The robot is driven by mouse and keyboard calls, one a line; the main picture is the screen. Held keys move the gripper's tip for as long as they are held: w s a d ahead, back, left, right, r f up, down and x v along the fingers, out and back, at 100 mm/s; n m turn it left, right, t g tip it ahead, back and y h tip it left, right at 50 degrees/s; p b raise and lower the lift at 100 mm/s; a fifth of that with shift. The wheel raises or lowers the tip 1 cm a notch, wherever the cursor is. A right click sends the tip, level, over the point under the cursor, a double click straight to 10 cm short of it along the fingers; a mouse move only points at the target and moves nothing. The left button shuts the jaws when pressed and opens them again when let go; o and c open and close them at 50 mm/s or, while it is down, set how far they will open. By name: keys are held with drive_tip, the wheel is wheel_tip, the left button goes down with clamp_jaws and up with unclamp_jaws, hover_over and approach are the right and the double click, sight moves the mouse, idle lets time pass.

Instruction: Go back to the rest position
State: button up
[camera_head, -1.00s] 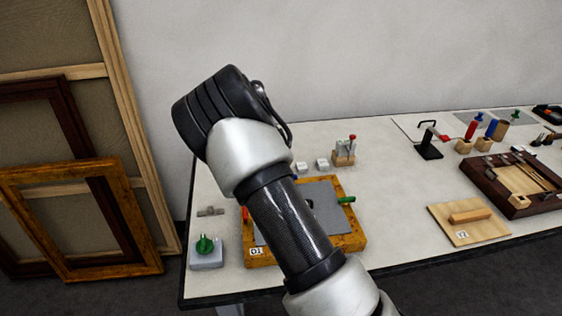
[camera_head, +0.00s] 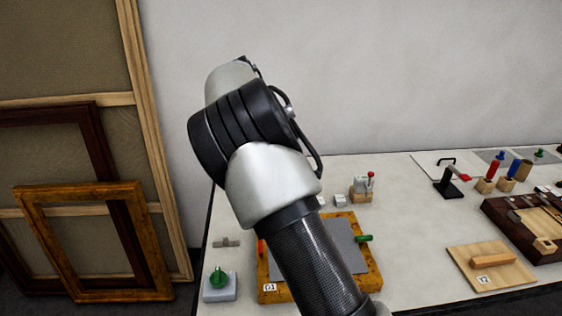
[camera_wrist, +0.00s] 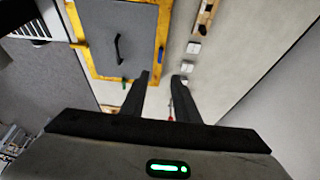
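My arm (camera_head: 270,180) rises across the middle of the head view, with its elbow above the table. My gripper is not visible in the head view. In the wrist view my gripper (camera_wrist: 164,78) shows two dark fingers with a clear gap between them and nothing held. It is above the table, apart from the things on it. The panel also shows in the wrist view (camera_wrist: 111,22).
A grey block with a green knob (camera_head: 219,285) stands at the table's near left corner. A wooden board (camera_head: 507,274), a dark tray (camera_head: 497,216) and a black stand (camera_head: 447,185) are at right. Picture frames (camera_head: 90,245) lean against the wall at left.

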drive_tip(key=s+d+r+n+t+y+p, duration=0.1)
drive_tip(key=s+d+r+n+y+p, duration=0.2)
drive_tip(key=s+r, duration=0.35)
drive_tip(key=s+d+r+n+t+y, duration=0.1)
drive_tip(key=s+d+r+n, duration=0.35)
drive_tip(key=s+r, duration=0.2)
drive_tip(key=s+r+n+t+p, duration=0.1)
drive_tip(key=s+n+t+p, duration=0.2)
drive_tip(key=s+n, duration=0.7)
drive_tip(key=s, duration=1.1)
drive_tip(key=shift+n+t, duration=0.3)
drive_tip(key=shift+n, duration=0.05)
drive_tip(key=shift+s+a, duration=0.1)
